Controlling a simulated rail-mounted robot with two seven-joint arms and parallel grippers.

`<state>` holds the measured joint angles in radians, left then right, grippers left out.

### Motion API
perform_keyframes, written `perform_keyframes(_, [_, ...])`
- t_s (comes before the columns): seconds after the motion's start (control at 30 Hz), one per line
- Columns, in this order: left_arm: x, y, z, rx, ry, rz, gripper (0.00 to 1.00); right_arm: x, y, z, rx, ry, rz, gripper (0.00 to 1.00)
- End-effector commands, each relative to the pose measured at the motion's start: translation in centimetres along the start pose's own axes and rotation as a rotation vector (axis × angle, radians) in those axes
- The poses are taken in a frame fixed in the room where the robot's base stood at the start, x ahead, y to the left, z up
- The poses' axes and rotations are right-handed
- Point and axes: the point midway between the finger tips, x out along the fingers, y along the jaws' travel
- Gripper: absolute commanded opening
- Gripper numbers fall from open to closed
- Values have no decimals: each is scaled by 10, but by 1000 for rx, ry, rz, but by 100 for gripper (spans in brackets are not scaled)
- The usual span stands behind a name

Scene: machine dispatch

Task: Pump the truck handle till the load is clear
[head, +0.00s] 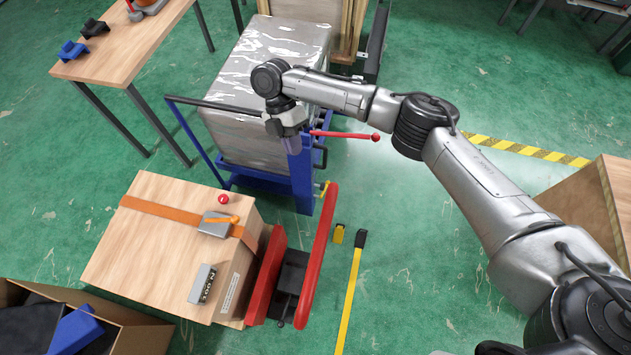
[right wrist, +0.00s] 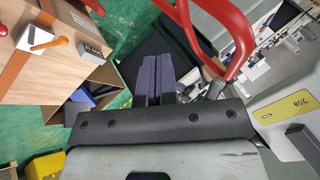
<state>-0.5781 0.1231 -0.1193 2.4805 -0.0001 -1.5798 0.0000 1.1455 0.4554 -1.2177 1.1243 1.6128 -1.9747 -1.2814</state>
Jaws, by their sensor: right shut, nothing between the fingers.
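The red hand truck (head: 265,278) stands at the right end of a wooden crate (head: 165,240) with an orange strap. Its red handle (head: 318,258) rises beside the black pump (head: 292,270). In the right wrist view the red handle (right wrist: 187,22) curves just beyond and right of the fingers. My right gripper (head: 292,146) points down beside the blue post of the cart, beyond the handle's upper end. It is shut and empty; its fingers (right wrist: 155,82) show close together. The gap under the crate is hidden. My left gripper is not in view.
A blue cart (head: 302,175) with a red lever (head: 345,135) and a wrapped load (head: 270,65) stands behind the crate. A wooden table (head: 130,45) is at upper left, an open carton (head: 150,338) at lower left.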

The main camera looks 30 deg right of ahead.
Motion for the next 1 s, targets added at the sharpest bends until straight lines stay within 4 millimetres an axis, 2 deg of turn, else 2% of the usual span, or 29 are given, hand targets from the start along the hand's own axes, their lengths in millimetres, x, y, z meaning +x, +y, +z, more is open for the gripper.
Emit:
perform_keyframes(0.1, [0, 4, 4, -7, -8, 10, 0, 0, -3, 1, -114, -4, -16, 0])
perform_keyframes(0.3, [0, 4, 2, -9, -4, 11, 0, 0, -3, 1, -221, -5, -18, 0])
perform_keyframes(0.77, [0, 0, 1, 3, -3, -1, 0, 0, -3, 1, -242, -6, -18, 0])
perform_keyframes(0.87, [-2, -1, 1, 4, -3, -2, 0, 5, -3, 1, -241, -6, -19, 0])
perform_keyframes(1.0, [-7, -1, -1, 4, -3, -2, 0, 22, -5, 1, -241, -6, -21, 0])
